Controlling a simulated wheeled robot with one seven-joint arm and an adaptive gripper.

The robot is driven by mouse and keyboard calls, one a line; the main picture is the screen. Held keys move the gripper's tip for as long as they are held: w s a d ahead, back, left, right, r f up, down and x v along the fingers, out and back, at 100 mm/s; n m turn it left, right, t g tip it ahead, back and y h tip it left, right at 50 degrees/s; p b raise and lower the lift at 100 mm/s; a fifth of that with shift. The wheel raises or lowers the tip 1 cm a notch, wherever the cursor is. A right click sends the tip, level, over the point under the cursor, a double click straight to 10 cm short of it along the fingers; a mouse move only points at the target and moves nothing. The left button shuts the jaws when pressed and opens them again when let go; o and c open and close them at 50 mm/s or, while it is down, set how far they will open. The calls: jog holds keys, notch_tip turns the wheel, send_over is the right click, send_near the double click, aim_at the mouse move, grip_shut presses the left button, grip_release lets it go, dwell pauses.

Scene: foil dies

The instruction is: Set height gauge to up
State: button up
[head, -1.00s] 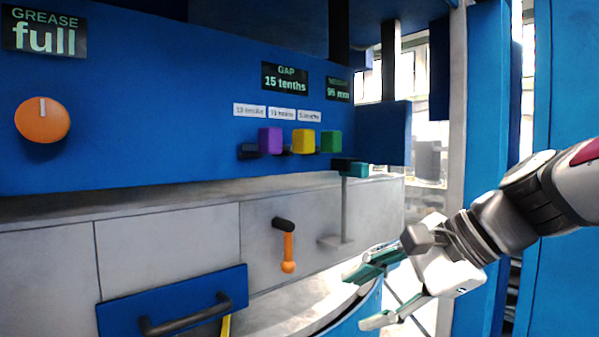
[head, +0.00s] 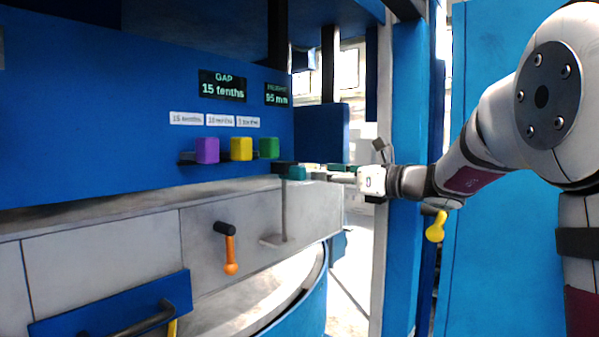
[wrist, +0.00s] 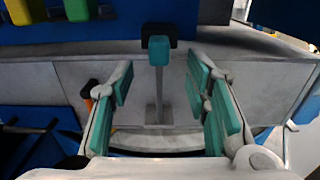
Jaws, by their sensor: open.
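The height gauge is a grey post on a foot with a dark arm and a teal block (head: 293,172) at its top. It stands at the right end of the grey ledge, below the height display (head: 278,94), which reads 95 mm. In the wrist view the teal block (wrist: 158,50) is ahead, near the middle, with the post running down below it. My gripper (head: 322,172) is open and just right of the block, at about its height. In the wrist view the gripper (wrist: 162,95) has one finger on each side of the post line, empty.
Purple (head: 207,150), yellow (head: 241,149) and green (head: 269,148) blocks sit left of the gauge. An orange-handled lever (head: 230,255) hangs on the grey front. A blue drawer front (head: 60,325) is lower left. A blue wall (head: 500,240) stands behind my arm.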

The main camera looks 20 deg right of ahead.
aim_at(304, 172)
jog(key=x, duration=0.8)
jog(key=shift+w+a+p, duration=0.1)
jog(key=shift+p, duration=0.25)
grip_shut()
